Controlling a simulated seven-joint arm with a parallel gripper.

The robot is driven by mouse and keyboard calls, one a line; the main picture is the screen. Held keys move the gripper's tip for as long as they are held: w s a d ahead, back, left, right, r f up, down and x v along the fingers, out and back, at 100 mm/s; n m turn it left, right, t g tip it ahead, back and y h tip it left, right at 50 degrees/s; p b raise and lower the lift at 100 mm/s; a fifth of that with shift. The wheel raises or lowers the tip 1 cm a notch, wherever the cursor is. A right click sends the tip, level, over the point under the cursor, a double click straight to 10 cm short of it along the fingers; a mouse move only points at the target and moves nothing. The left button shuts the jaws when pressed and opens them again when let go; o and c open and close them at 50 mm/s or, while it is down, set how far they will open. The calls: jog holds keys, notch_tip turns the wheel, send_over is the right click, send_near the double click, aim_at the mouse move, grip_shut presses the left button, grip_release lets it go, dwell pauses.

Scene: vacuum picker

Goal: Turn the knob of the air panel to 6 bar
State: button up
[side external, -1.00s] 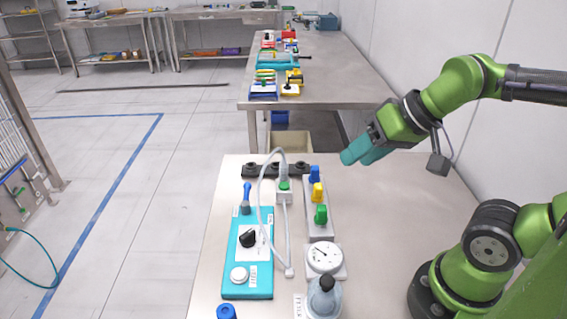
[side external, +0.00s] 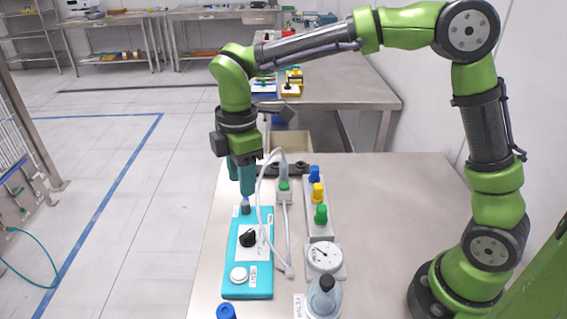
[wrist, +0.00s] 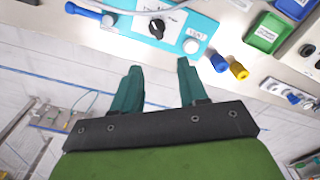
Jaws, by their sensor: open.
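The teal air panel (side external: 234,262) lies on the steel table in the side view. Its black knob (side external: 249,238) sits on a white plate whose markings are too small to read. A white round button (side external: 239,274) is at its front end. The wrist view shows the knob (wrist: 157,28) and the panel (wrist: 205,28) at the top, beyond the fingertips. My gripper (side external: 242,188) points down over the panel's far end, apart from the knob. Its teal fingers (wrist: 157,75) are spread with nothing between them. In the side view they hide the top of a blue-handled lever.
The blue-handled lever (wrist: 85,12) shows in the wrist view. A pale hose (side external: 262,200) loops close to the panel's right side. A valve strip (side external: 318,230), a round gauge (side external: 325,257) and a bottle (side external: 324,298) stand to the right. The table's right part is clear.

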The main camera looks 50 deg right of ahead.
aim_at(247, 233)
jog(key=f+n, duration=0.1)
jog(key=f, duration=0.4)
jog(key=f+n, duration=0.1)
jog(key=f, duration=0.9)
jog(key=shift+w+d+f+n, duration=0.1)
jog(key=shift+w+f+n, duration=0.15)
jog(key=shift+n, duration=0.15)
grip_shut()
